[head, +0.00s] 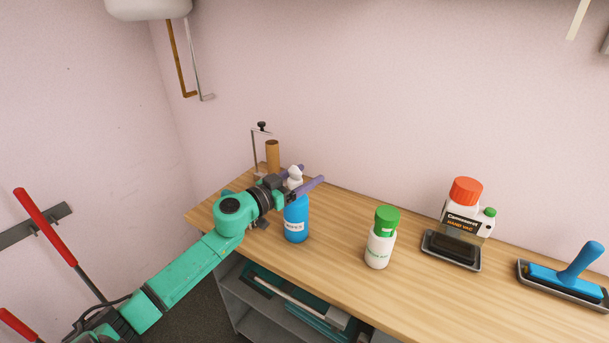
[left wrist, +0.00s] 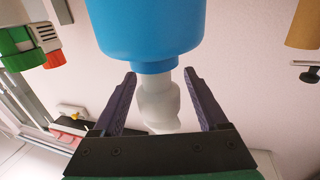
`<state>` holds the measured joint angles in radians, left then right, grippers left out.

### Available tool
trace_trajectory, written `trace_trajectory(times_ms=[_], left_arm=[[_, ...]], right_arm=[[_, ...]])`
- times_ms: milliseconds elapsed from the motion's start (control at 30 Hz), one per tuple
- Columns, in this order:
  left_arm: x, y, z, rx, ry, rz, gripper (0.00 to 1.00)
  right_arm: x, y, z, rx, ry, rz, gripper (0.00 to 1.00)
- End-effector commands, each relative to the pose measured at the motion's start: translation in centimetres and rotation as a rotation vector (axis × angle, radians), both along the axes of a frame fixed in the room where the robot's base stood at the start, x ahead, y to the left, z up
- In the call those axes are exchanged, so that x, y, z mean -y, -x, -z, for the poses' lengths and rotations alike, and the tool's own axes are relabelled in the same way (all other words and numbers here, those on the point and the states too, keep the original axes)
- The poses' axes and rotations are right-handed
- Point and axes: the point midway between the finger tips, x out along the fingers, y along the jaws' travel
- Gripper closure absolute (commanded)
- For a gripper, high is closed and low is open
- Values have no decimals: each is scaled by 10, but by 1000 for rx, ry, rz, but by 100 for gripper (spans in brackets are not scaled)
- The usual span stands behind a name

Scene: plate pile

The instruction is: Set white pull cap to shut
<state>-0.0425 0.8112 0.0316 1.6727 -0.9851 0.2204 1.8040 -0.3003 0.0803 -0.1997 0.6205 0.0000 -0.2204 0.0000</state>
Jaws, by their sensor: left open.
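A blue bottle (head: 296,218) with a white label stands upright on the wooden bench, and its white pull cap (head: 294,177) is on top. My left gripper (head: 311,174) is open at cap height, with its purple fingers around the cap. In the left wrist view the scene appears upside down: the blue bottle (left wrist: 150,30) is at the top and the white pull cap (left wrist: 158,102) lies between the open fingers (left wrist: 160,77). Gaps show on both sides, so neither finger touches the cap. My right gripper is out of view.
On the bench (head: 335,240), a white bottle with a green cap (head: 380,240) stands to the right. Farther right are a hand vac bottle (head: 463,212) in a tray and a blue-handled tool (head: 575,268). A brown cylinder (head: 272,157) and a thin metal stand (head: 255,150) are behind.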

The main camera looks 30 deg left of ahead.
Motion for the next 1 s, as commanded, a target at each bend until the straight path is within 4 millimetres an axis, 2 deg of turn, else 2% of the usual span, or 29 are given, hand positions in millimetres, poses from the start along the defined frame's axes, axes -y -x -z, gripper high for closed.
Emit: trace_trajectory(times_ms=[200,267,300,367,400,1000], left_arm=[[0,0,0,0,0,1,24],[0,0,0,0,0,1,47],[0,0,0,0,0,1,62],[0,0,0,0,0,1,85],[0,0,0,0,0,1,100],[0,0,0,0,-1,1,100]], right_arm=[[0,0,0,1,0,0,3],[0,0,0,1,0,0,3],[0,0,0,1,0,0,3],[0,0,0,1,0,0,3],[0,0,0,1,0,0,3],[0,0,0,1,-1,0,3]])
